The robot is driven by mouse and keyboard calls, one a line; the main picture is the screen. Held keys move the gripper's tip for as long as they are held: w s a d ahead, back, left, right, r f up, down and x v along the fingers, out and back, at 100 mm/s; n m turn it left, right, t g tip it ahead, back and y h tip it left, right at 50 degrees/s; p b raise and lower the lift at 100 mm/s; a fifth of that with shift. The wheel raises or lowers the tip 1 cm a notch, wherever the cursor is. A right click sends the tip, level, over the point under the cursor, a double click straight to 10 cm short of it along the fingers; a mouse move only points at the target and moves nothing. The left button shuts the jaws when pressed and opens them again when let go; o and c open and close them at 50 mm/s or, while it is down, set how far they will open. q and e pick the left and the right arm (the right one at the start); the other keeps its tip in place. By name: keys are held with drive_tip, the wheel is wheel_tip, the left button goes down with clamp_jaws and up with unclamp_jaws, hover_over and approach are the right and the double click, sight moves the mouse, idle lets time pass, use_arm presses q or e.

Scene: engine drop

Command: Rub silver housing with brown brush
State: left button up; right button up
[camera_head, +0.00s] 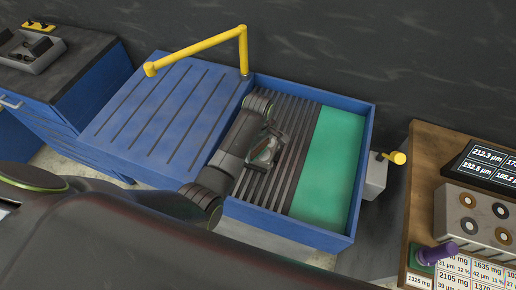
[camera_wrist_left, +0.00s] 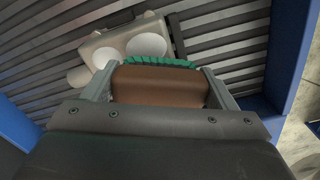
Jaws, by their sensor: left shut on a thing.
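The brown brush (camera_wrist_left: 160,86) with green bristles is held between the fingers of my left gripper (camera_wrist_left: 158,88), which is shut on it. The silver housing (camera_wrist_left: 122,45), a pale block with two round openings and a cylindrical stub, lies on the dark slatted rack just beyond the bristles in the left wrist view. I cannot tell whether the bristles touch it. In the head view my left gripper (camera_head: 264,152) is over the slatted part of the blue tray and mostly hides the housing and brush. My right gripper is not in view.
The blue tray (camera_head: 368,150) has dark slats (camera_head: 292,115) and a green mat (camera_head: 330,165) on its right. A yellow bar (camera_head: 200,47) rises behind a blue slotted panel (camera_head: 160,110). A wooden bench (camera_head: 425,165) with gauges and labels stands right.

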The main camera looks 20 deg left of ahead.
use_arm(q)
drive_tip(key=shift+r, duration=2.8)
